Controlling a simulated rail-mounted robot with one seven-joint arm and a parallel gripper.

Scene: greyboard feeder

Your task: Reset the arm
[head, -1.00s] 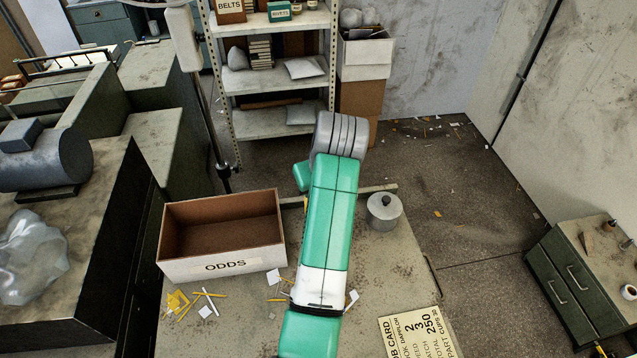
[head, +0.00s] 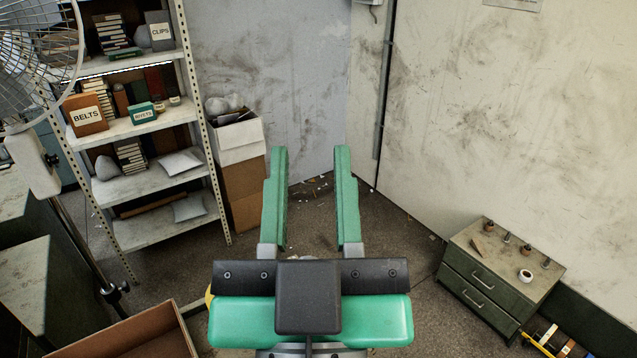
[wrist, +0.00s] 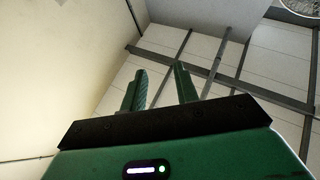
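My gripper (head: 311,165) is raised in front of the head camera, its two green fingers pointing up and away. The fingers stand well apart with nothing between them, so it is open and empty. In the wrist view my gripper (wrist: 160,82) points toward the ceiling and a pale wall, again with a gap between the fingers. The cardboard box (head: 130,335), labelled ODDS in the earlier view, shows only in part at the bottom left. The rest of the worktable is out of view or hidden behind my gripper.
A metal shelf unit (head: 150,182) with boxes and books stands at the left, beside stacked cartons (head: 241,165). A fan (head: 38,55) is at the far left. A low green cabinet (head: 500,275) stands at the right. Open floor lies between.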

